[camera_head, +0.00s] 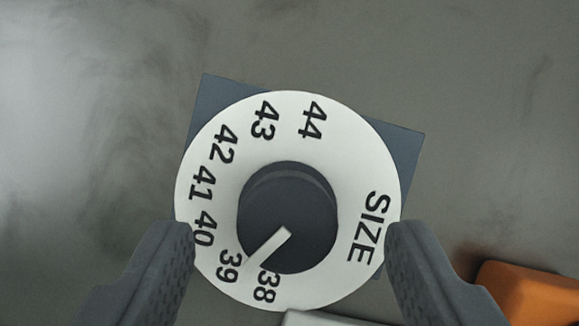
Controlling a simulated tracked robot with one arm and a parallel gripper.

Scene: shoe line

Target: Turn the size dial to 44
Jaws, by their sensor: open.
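The size dial is a white disc (345,150) on a dark blue-grey square plate (405,150), with the numbers 38 to 44 and the word SIZE. A dark round knob (285,195) sits at its centre. The knob's white pointer (268,249) points down-left, between 39 and 38. My gripper (290,240) is open, with one finger at the dial's lower left and one at its lower right. The fingers are wide apart, with visible gaps between them and the knob, and nothing is held. Parts of the disc's lower edge are hidden by the fingers.
An orange object (520,290) is partly in view at the lower right, beside my right finger. A pale object (325,319) shows at the bottom edge, below the dial. The grey surface (480,70) above and around the dial is clear.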

